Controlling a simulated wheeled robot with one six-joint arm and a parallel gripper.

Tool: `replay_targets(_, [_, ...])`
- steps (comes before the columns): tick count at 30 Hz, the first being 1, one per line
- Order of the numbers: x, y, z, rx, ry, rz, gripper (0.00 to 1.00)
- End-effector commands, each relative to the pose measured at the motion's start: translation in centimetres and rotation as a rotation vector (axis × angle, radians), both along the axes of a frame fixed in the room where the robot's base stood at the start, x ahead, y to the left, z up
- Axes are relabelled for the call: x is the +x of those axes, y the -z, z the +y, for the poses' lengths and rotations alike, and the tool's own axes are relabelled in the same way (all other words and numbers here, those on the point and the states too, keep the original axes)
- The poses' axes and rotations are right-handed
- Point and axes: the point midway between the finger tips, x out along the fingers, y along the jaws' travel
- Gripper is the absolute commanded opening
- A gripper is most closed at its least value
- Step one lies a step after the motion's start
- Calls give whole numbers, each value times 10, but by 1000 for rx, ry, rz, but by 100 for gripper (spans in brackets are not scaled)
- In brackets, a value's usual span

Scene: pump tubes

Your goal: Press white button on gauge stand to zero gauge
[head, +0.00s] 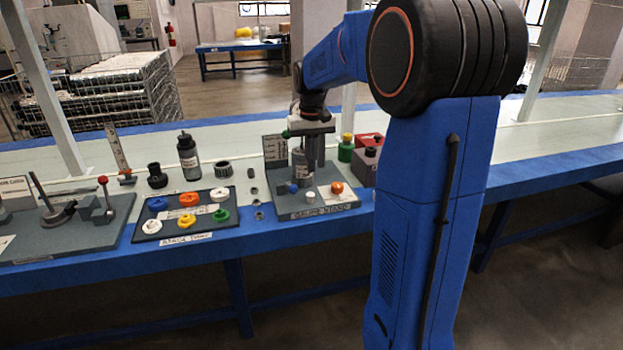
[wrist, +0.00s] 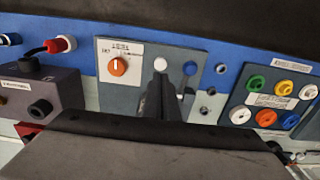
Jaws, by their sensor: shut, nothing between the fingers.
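The gauge stand (head: 285,212) is a grey base with an upright back plate, on the bench in the middle of the head view. Its small white button (head: 310,197) sits between a blue button (head: 293,188) and an orange knob (head: 337,187). My gripper (head: 315,165) is shut and empty, pointing down over the stand, beside the grey cylinder (head: 300,172). In the wrist view the white button (wrist: 160,64) shows just beyond the tips of my gripper (wrist: 158,80). The gap between tips and button cannot be judged. The gauge face is not readable.
A tray (head: 217,225) of coloured rings lies left of the stand. Small loose rings lie between tray and stand.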

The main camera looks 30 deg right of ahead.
Motion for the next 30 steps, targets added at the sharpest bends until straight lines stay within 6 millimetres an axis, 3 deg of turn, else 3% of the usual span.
replay_targets(3, [0,-19,0,-1,0,-3,0])
replay_targets(9, [0,-35,0,-1,0,-2,0])
replay_targets(30, [0,-37,0,-1,0,-2,0])
